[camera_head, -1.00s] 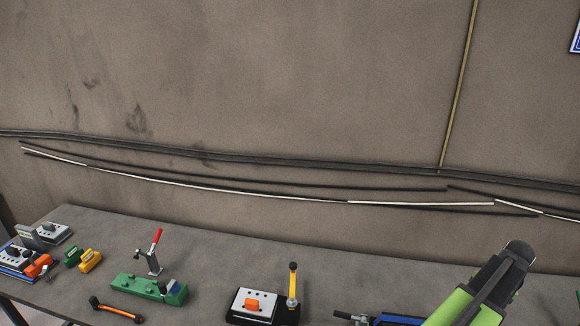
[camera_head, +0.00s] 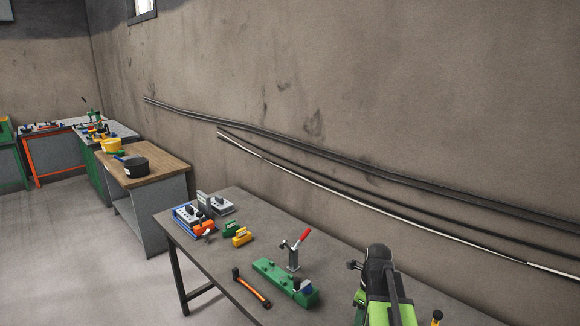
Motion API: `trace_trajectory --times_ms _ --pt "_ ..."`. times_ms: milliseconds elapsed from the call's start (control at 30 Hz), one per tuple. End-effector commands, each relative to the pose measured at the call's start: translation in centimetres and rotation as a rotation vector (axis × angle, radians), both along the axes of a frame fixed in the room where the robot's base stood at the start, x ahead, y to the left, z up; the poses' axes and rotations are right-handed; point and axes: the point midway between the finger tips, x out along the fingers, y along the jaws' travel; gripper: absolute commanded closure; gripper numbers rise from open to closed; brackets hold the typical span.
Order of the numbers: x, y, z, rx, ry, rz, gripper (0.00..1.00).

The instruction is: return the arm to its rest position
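My arm (camera_head: 378,285), green and black, rises from the bottom edge right of centre in the head view. It stands in front of the right part of the grey table (camera_head: 215,262). My gripper's fingers cannot be made out, so I cannot tell whether it is open or shut. No held object is visible. The arm hides part of the table and whatever lies behind it. A green block tool (camera_head: 284,281) and a grey clamp with a red handle (camera_head: 296,247) are on the table to the left of the arm.
An orange and black bar tool (camera_head: 252,290), yellow (camera_head: 242,236) and green blocks, and a blue device (camera_head: 190,217) are on the table. A wooden-topped bench (camera_head: 165,171) stands farther left. Free floor (camera_head: 70,240) lies left of the table. Pipes run along the wall.

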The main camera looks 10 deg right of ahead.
Motion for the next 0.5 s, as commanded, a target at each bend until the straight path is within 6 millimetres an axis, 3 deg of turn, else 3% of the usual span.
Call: trace_trajectory --times_ms 33,100,233,300,367,500 --pt "0.7 4.4 -0.9 -0.006 -0.006 0.165 0.59" --pt "1.2 9.8 -1.5 -0.016 -0.014 0.417 0.59" --pt "0.7 18.7 -2.5 -0.031 -0.036 0.934 0.59" --pt "0.1 21.6 -2.7 -0.038 -0.045 1.192 0.59" --pt "-0.6 22.9 -2.8 -0.044 -0.052 1.393 0.59" --pt "-1.7 22.8 -2.6 -0.052 -0.066 1.810 0.59"
